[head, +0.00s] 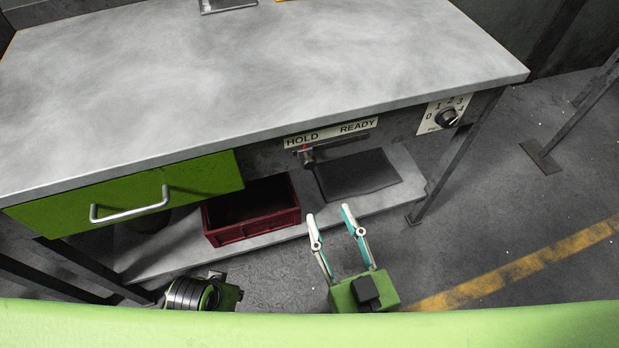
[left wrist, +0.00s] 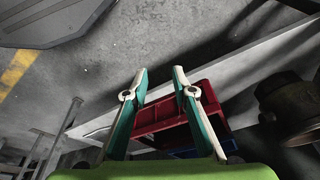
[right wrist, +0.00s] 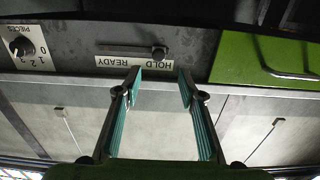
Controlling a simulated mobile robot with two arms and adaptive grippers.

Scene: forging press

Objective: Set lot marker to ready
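The lot marker (head: 308,158) is a dark knob on a slide bar under the bench top's front edge, at the HOLD end of the HOLD/READY label (head: 330,133). In the right wrist view, which is upside down, the knob (right wrist: 159,52) is near the word HOLD, just beyond the fingertips. My right gripper (head: 329,212) is open and empty, below and in front of the knob, apart from it. My left gripper (left wrist: 160,72) is open and empty over the floor and lower shelf; the head view shows only its wrist part, at the bottom.
A pieces dial (head: 447,117) is right of the label. A green drawer (head: 200,178) with a bar handle is on the left. A red crate (head: 258,231) and a dark flat sheet (head: 355,176) lie on the lower shelf. A bench leg (head: 455,165) stands at the right.

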